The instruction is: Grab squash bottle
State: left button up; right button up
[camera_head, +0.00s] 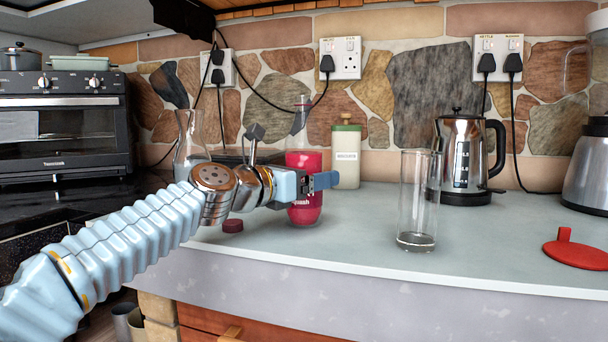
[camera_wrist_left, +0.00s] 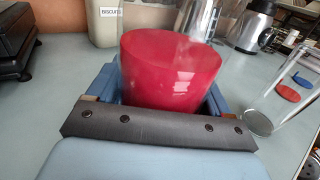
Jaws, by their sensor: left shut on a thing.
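The squash bottle (camera_head: 304,208) is red-pink with "squash" lettering low on its front. It stands upright on the pale counter, left of the middle in the head view. A clear narrow part (camera_head: 300,118) shows above its red body. My left gripper (camera_head: 320,182) reaches in from the left and is shut around the bottle's body. In the left wrist view the red bottle (camera_wrist_left: 170,72) fills the space between the two blue fingers, and a dark pad hides its near lower side. My right gripper is in neither view.
A small dark red cap (camera_head: 233,226) lies left of the bottle. A kettle (camera_head: 462,165) and a red lid (camera_head: 577,255) are farther right.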

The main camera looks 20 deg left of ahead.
pick_arm(q)
jog(key=c, duration=0.4)
jog(key=shift+r, duration=0.15)
